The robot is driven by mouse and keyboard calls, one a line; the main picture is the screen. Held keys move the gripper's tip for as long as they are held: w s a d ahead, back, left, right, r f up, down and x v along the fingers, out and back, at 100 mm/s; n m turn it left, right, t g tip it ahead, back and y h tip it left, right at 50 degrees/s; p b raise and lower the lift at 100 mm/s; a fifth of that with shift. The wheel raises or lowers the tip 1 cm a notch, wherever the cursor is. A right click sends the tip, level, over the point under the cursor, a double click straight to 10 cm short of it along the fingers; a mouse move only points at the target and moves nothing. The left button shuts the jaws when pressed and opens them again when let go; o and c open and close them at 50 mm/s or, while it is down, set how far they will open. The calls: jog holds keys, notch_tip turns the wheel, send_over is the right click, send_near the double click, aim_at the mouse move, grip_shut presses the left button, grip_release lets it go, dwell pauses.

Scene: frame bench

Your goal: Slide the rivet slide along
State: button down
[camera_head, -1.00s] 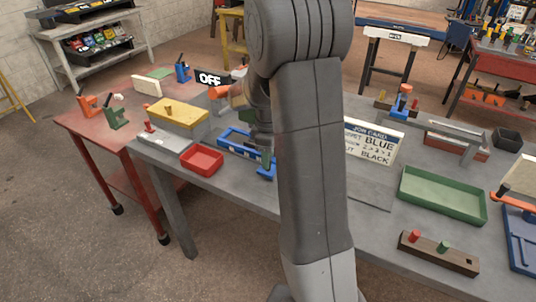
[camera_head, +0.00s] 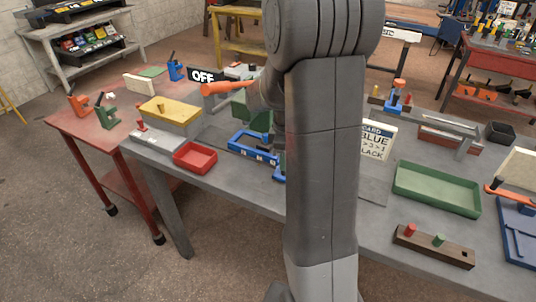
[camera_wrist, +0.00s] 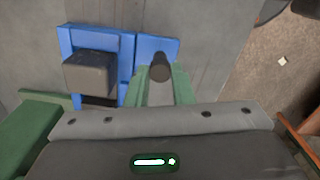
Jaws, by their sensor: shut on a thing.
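The blue rivet slide fixture (camera_head: 240,143) lies on the grey bench, left of my arm in the head view. In the wrist view the blue frame (camera_wrist: 70,42) carries a dark grey block (camera_wrist: 90,73) on its left part. A dark round knob (camera_wrist: 160,67) stands on its right part. My gripper (camera_wrist: 160,80) has its green fingers on either side of this knob and is shut on it. In the head view my arm hides most of the gripper and the fixture's right end.
A red tray (camera_head: 195,168) lies left of the fixture, near the bench edge. A yellow-topped box (camera_head: 170,110) stands behind it. A green piece (camera_head: 252,119) is close behind the fixture. Right of my arm are a job card (camera_head: 377,141) and a green tray (camera_head: 436,207).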

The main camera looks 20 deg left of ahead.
jog(key=d, duration=0.8)
jog(key=s+d, duration=0.1)
jog(key=d, duration=0.8)
jog(key=s+d, duration=0.1)
jog(key=d, duration=0.8)
jog(key=shift+b, duration=0.3)
jog(key=c, duration=1.6)
grip_release()
jog(key=shift+c, duration=0.2)
jog(key=o, duration=0.4)
jog(key=shift+d, duration=0.25)
jog(key=shift+a+r, duration=0.1)
jog(key=shift+r, duration=0.35)
notch_tip(320, 180, up, 13)
jog(key=shift+f, duration=0.1)
